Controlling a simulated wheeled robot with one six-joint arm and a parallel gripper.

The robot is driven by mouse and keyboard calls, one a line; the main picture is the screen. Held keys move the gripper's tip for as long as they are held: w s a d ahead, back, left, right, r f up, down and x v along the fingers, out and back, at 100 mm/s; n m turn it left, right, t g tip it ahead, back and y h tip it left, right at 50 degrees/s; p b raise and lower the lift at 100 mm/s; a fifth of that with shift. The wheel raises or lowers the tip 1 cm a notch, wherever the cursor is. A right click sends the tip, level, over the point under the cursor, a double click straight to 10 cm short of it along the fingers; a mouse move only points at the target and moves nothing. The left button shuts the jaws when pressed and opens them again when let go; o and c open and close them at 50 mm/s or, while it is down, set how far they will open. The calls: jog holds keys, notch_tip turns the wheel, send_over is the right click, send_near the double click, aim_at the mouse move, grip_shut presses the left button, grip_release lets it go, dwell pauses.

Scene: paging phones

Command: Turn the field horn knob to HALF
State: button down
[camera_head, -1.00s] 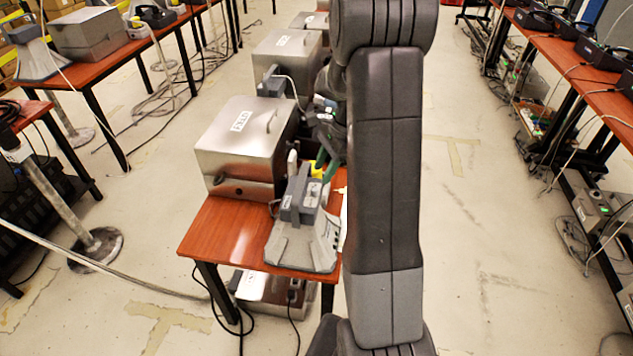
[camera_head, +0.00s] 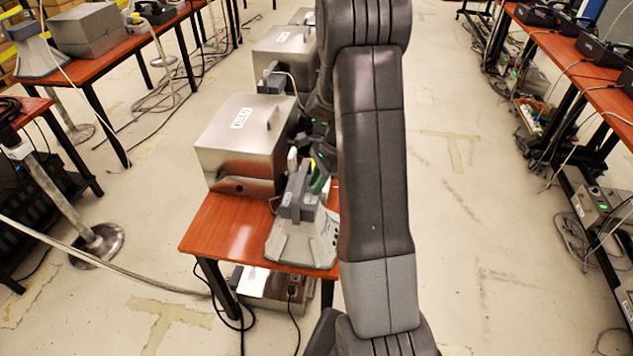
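A grey device with a flared, horn-like front (camera_head: 298,242) stands at the near end of the red-brown table (camera_head: 228,228). It appears to be the field horn. I cannot make out its knob or the knob's setting. My gripper (camera_head: 319,178) is at the upper right side of this device, with a bit of green finger showing. Most of the gripper is hidden behind my arm, so I cannot see its opening or whether it touches the device.
A metal box (camera_head: 240,160) with a white label stands just behind the horn on the same table. More metal boxes (camera_head: 285,52) stand beyond it. A table with black phones (camera_head: 603,55) runs along the right. The floor between the tables is mostly clear.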

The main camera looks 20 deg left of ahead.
jog(key=n, duration=0.2)
jog(key=n+h, duration=0.1)
jog(key=n, duration=0.1)
jog(key=shift+w+a+n+g+h+b, duration=0.1)
jog(key=shift+a+n+g+h+b, duration=0.05)
jog(key=shift+n+g+h+b, duration=0.2)
jog(key=c, duration=1.3)
grip_release()
